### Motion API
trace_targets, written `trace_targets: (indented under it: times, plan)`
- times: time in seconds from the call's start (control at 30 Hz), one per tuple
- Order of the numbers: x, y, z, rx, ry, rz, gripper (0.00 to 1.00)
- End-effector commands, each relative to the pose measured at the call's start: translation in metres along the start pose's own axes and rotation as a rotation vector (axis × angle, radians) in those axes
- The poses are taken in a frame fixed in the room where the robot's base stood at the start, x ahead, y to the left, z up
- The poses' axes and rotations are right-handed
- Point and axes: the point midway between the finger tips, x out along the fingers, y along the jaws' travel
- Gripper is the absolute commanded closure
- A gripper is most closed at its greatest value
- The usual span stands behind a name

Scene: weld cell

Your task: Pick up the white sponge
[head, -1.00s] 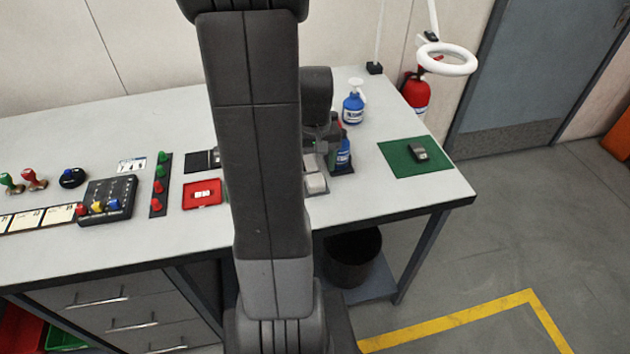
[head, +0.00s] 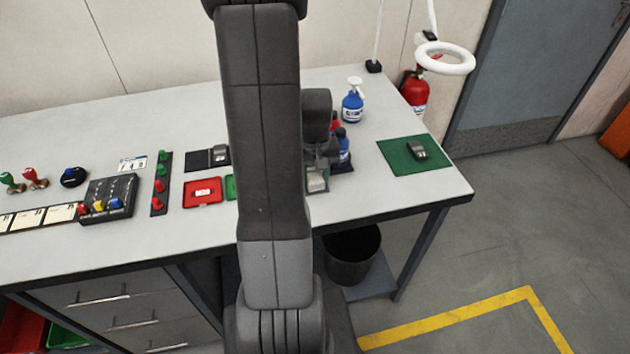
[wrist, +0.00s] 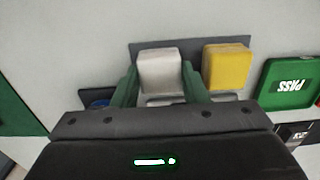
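The white sponge (wrist: 160,72) sits on a dark holder beside a yellow sponge in the wrist view. In the head view the white sponge (head: 317,179) shows just right of my arm, partly covered by the gripper. My gripper (wrist: 160,80) has its two green fingers apart, one along each side of the white sponge. I see no clear lift of the sponge off its holder. Whether the fingers touch its sides is hard to tell. In the head view the gripper is mostly hidden behind my arm.
The yellow sponge (wrist: 227,67) stands close to the right finger. A green PASS tray (wrist: 288,82) lies farther right in the wrist view. Blue bottles (head: 343,148) stand beside the gripper. A green mat (head: 400,160) with a dark object lies at the table's right end.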

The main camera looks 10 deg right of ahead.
Motion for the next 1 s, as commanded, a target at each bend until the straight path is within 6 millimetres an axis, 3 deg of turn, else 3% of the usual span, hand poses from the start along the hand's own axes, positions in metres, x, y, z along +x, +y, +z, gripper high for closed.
trace_targets:
  times: [0.17,0.47,1.0]
  plan:
    - [0.0,0.0,0.0,0.0,0.0,0.0,0.86]
    - [-0.008,0.0,-0.001,0.0,0.002,0.0,0.86]
    - [-0.093,0.0,-0.001,0.0,0.003,0.001,0.86]
